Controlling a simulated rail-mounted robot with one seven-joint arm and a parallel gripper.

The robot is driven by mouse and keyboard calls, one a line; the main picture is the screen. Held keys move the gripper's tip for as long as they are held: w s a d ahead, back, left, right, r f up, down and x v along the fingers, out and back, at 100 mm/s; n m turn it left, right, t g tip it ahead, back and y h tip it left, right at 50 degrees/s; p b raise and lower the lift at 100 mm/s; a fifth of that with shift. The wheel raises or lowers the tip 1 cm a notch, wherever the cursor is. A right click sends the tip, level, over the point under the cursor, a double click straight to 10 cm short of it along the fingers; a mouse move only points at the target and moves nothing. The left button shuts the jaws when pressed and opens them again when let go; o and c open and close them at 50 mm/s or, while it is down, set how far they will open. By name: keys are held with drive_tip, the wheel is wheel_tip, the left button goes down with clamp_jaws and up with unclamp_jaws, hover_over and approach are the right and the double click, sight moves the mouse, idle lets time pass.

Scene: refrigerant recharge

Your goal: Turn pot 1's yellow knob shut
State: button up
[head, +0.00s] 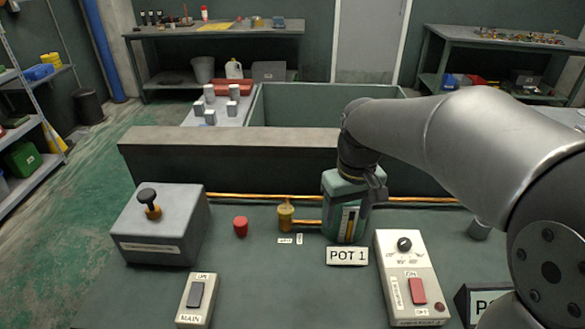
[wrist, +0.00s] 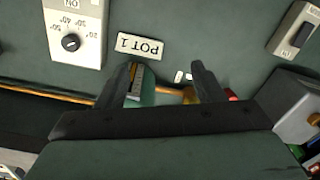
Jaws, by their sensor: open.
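Pot 1 (head: 343,226) is a green block with a gauge strip, standing behind its "POT 1" label (head: 347,256). The yellow knob (head: 285,217) stands upright to its left on a short brass pipe, clear of the gripper in the head view. My gripper (head: 370,188) points down, open, at the top of the pot. In the wrist view my gripper (wrist: 165,78) has its fingers apart. I cannot tell whether a finger touches the pot.
A red cap (head: 240,227) and a grey box with a black-topped plunger (head: 149,197) stand left of the knob. A MAIN switch (head: 195,297) and a dial panel (head: 411,278) are in front. A long raised wall (head: 230,150) runs behind.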

drive_tip(key=w+a+r+n+p, duration=0.1)
drive_tip(key=w+a+r+n, duration=0.2)
drive_tip(key=w+a, duration=0.55)
drive_tip(key=n, duration=0.2)
hover_over(285, 208)
wheel_tip(285, 208, down, 18)
drive_tip(key=p, duration=0.2)
drive_tip(key=shift+s+p, duration=0.1)
drive_tip(key=shift+p, duration=0.2)
drive_tip(key=c, duration=1)
